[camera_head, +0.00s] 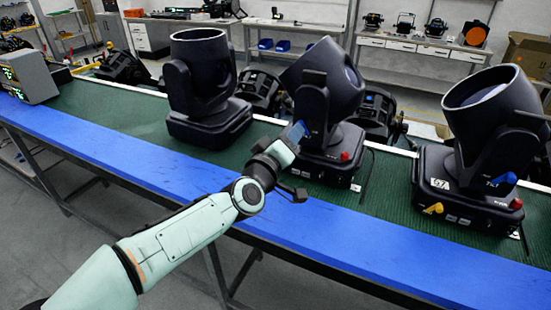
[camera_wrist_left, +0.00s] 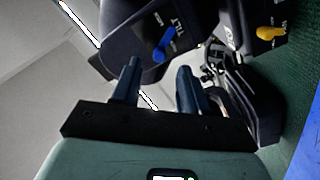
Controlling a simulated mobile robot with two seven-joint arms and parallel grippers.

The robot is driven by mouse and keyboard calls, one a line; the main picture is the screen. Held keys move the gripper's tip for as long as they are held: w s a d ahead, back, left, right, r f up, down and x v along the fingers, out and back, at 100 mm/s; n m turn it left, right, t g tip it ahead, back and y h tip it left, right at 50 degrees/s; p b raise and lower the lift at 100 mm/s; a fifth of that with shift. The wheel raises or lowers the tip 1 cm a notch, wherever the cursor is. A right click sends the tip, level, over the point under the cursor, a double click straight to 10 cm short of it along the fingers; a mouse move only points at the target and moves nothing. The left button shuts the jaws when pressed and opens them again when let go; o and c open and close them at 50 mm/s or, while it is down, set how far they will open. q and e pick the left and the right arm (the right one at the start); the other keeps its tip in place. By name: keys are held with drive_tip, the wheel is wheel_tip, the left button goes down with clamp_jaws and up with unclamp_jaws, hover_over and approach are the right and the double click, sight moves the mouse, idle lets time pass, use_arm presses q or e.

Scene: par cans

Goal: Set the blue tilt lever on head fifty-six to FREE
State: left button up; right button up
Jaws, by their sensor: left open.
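A yellow lever (camera_wrist_left: 270,33) shows on the base to the right. My left gripper (camera_head: 298,150) is at the middle head's yoke side, and hides much of that side in the head view. In the wrist view its two fingers (camera_wrist_left: 160,72) are apart and empty, with the blue lever just beyond the gap. My right gripper is not in view.
A right head (camera_head: 490,120) with its own blue lever (camera_head: 502,180) and yellow lever (camera_head: 433,208) stands on the green mat (camera_head: 385,190). A left head (camera_head: 203,80) stands behind my arm. A blue strip (camera_head: 330,230) along the bench front is clear.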

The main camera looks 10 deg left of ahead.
use_arm(q)
drive_tip(key=b+v, duration=0.1)
drive_tip(key=v, duration=0.7)
drive_tip(key=shift+s, duration=0.3)
